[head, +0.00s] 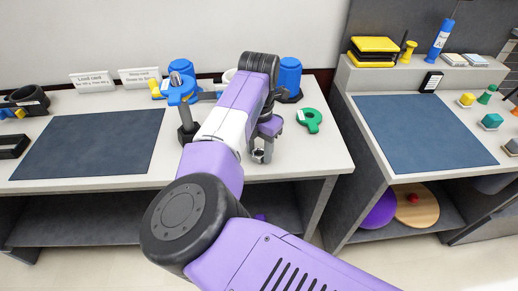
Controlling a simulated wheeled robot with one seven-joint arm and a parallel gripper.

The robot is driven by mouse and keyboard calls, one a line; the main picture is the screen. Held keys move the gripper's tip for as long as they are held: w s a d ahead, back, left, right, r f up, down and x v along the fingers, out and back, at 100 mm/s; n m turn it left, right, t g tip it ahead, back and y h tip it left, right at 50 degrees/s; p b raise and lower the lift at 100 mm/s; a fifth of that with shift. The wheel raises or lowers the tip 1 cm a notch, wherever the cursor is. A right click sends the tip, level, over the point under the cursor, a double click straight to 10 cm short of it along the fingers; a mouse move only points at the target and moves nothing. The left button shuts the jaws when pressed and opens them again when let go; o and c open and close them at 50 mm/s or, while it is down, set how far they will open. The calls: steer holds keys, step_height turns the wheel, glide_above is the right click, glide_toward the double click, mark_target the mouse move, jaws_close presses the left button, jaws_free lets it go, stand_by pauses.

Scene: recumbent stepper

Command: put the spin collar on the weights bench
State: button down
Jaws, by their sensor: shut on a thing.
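My gripper (262,150) shows in the head view at the end of my purple arm, low over the front right part of the left bench (325,160). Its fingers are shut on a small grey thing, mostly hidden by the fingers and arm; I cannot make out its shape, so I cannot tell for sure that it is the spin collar. A green ring-shaped piece (313,127) with a small pale tag lies on the bench to the right of my gripper, apart from it. No label in view plainly names the weights bench.
A dark mat (90,145) covers much of the left bench. A gap separates the benches.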

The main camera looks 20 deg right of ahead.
steer(key=c, duration=0.7)
jaws_free()
steer(key=shift+f, duration=0.1)
step_height(320, 180, up, 12)
steer(key=shift+r, duration=0.2)
